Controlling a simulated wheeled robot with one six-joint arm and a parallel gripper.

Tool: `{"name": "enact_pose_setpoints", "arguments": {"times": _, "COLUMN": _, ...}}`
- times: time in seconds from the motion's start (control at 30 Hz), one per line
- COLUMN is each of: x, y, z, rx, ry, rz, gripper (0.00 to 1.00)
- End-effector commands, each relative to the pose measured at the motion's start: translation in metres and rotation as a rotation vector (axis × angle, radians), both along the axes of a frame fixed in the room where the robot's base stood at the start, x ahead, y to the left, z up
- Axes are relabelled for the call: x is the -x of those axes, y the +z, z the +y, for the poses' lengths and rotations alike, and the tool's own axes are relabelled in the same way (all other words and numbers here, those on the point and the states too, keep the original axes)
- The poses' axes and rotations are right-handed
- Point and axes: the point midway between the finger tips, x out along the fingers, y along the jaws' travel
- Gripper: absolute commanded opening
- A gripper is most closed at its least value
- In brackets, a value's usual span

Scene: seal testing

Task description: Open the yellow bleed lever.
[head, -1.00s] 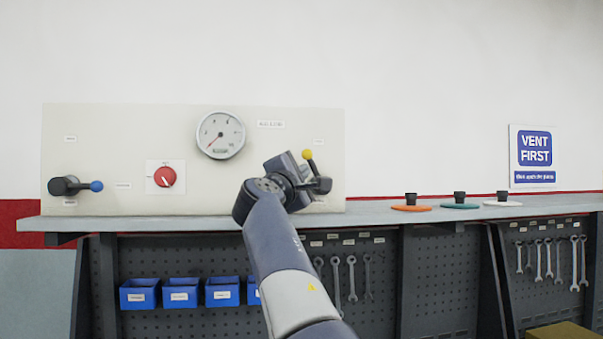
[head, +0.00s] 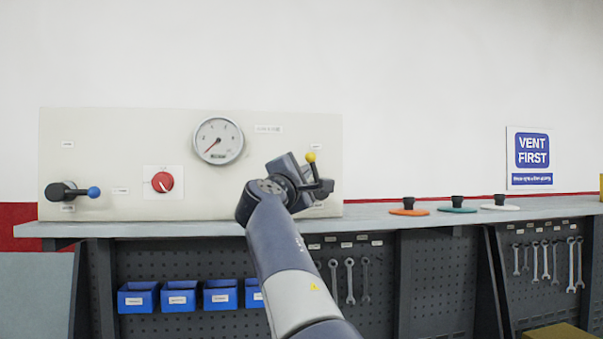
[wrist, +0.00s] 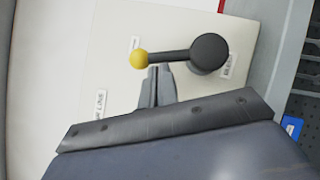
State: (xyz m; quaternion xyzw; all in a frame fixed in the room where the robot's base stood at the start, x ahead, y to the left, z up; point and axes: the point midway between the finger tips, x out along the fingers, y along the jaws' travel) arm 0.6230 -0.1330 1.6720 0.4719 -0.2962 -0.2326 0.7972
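The yellow bleed lever's ball knob (head: 310,157) stands at the right side of the pale test panel, up from its dark hub, with the arm tilted slightly left. In the wrist view the yellow ball (wrist: 138,59) is at the left end of a dark rod, and the round black hub (wrist: 209,54) is at the right. My gripper (wrist: 157,72) has its fingers together, with the tips right at the rod near the ball. I cannot tell whether they touch it. In the head view my wrist hides the fingers and part of the lever's base.
A gauge (head: 218,140), a red knob (head: 162,182) and a blue-tipped lever (head: 93,192) are on the panel (head: 110,130). Orange, teal and white discs with black knobs lie on the bench (head: 380,215) at right. Blue bins (head: 180,297) and wrenches hang below.

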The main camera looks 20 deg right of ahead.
Motion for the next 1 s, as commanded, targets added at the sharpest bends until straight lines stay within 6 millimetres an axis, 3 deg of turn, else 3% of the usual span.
{"name": "enact_pose_setpoints", "arguments": {"times": 0.3, "x": 0.002, "y": 0.01, "z": -0.009, "rx": 0.001, "ry": 0.0, "rz": -0.001, "gripper": 0.0}}
{"name": "enact_pose_setpoints", "arguments": {"times": 1.0, "x": 0.003, "y": 0.011, "z": -0.013, "rx": 0.0, "ry": 0.001, "rz": -0.001, "gripper": 0.0}}
